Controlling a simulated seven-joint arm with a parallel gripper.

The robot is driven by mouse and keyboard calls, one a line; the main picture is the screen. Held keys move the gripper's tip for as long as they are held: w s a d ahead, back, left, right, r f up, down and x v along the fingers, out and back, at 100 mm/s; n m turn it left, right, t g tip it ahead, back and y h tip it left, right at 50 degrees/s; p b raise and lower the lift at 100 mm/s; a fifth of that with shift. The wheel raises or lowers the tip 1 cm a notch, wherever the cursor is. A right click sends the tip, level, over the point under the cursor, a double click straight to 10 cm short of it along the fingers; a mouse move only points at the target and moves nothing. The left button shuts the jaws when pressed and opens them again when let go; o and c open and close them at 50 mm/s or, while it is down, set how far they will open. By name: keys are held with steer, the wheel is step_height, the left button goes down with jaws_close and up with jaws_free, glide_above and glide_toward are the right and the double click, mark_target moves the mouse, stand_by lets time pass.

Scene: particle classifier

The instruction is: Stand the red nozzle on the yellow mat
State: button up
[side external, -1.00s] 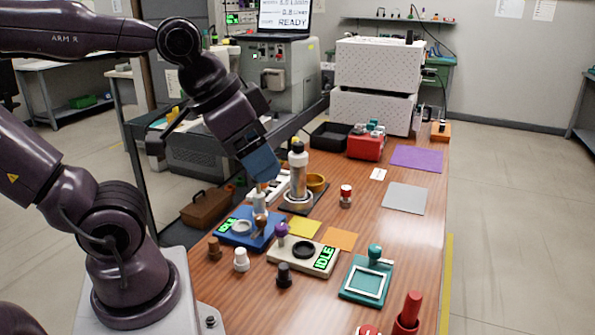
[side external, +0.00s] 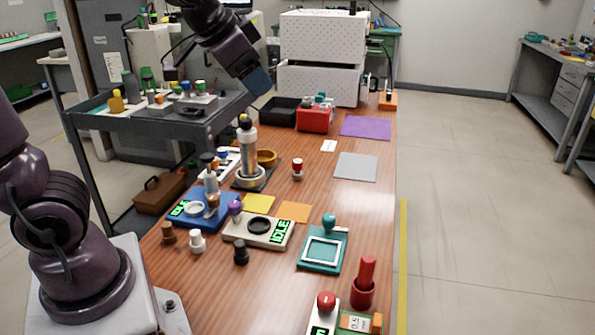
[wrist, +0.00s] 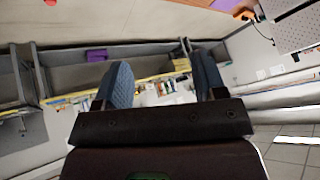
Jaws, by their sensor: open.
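A small red-topped piece with a pale band and dark base, which looks like the red nozzle (side external: 297,168), stands upright on the wooden table in the side view, right of the silver column device. The yellow mat (side external: 258,203) lies flat and bare, nearer the camera and to the left of it. My gripper (side external: 261,88) is high above the table, beyond and left of the red nozzle. In the wrist view my gripper (wrist: 164,80) has its two blue fingers wide apart with nothing between them. Neither the nozzle nor the mat shows there.
The silver column device (side external: 247,160) stands between my gripper and the yellow mat. An orange mat (side external: 294,212), a blue station (side external: 185,217) and a cream station (side external: 245,238) surround the yellow mat. Brown, white and black pieces stand in front. The table's right side is fairly clear.

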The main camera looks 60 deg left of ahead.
steer(key=w+a+f+m+t+y, duration=0.1)
steer(key=w+a+m+y, duration=0.45)
steer(key=a, duration=0.75)
steer(key=w+a+f+m+t+y, duration=0.1)
steer(key=w+a+m+y, duration=0.5)
steer(key=a, duration=0.7)
step_height(320, 180, up, 3)
steer(key=m+t+h, duration=0.4)
steer(key=m+t, duration=0.2)
steer(key=m, duration=1.1)
glide_above(301, 161)
steer(key=v, duration=0.3)
steer(key=shift+n+y, duration=0.25)
steer(key=f, duration=2.4)
steer(key=s+f, duration=0.1)
steer(key=f, duration=1.1)
steer(key=shift+a+f, duration=0.25)
steer(key=shift+f, duration=0.05)
steer(key=shift+w+f, duration=0.1)
steer(key=shift+f, duration=0.1)
steer(key=shift+x, duration=2.45)
